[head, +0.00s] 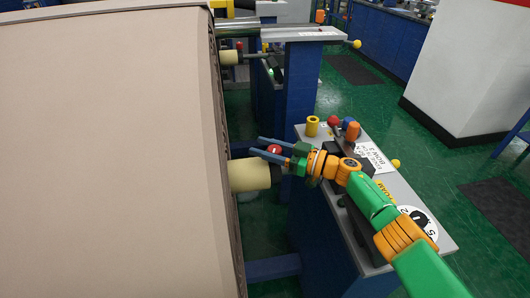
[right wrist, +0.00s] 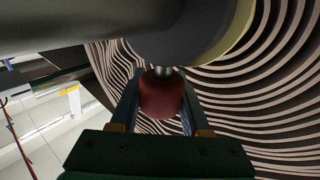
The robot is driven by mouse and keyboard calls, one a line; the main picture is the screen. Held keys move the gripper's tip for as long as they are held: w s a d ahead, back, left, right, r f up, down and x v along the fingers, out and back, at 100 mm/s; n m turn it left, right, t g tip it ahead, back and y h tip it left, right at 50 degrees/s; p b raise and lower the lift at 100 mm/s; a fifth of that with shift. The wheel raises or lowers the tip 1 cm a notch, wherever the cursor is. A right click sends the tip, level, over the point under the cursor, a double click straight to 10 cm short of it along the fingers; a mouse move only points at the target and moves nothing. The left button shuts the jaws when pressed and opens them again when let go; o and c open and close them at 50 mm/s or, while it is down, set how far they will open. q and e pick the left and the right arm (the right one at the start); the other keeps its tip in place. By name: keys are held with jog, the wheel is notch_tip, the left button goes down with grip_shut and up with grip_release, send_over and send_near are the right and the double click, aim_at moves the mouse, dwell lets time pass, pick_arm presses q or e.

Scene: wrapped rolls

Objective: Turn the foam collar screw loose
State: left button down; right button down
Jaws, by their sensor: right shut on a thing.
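The foam collar (head: 250,174) is a pale yellow cylinder on a shaft at the right side of the large wrapped roll (head: 110,150). Its screw has a round red knob (head: 274,149) at the collar's dark end. My right gripper (head: 262,147) reaches in from the right with its two fingers around the knob. In the right wrist view the red knob (right wrist: 162,97) sits between the fingers, below a short metal stem on the dark collar end (right wrist: 190,35). The gripper is shut on the knob. My left gripper is not in view.
A grey-topped blue stand (head: 425,205) with yellow, red, blue and orange knobs lies under my right arm. A second blue stand (head: 300,85) with another collar (head: 229,57) is farther back. Green floor (head: 420,150) is open between the stands and a white pillar (head: 465,65).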

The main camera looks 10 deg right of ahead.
aim_at(281, 153)
dwell(0.4)
jog(key=shift+c, duration=1.9)
grip_release()
jog(key=shift+a, duration=0.1)
jog(key=p+v, duration=0.1)
jog(key=v, duration=0.6)
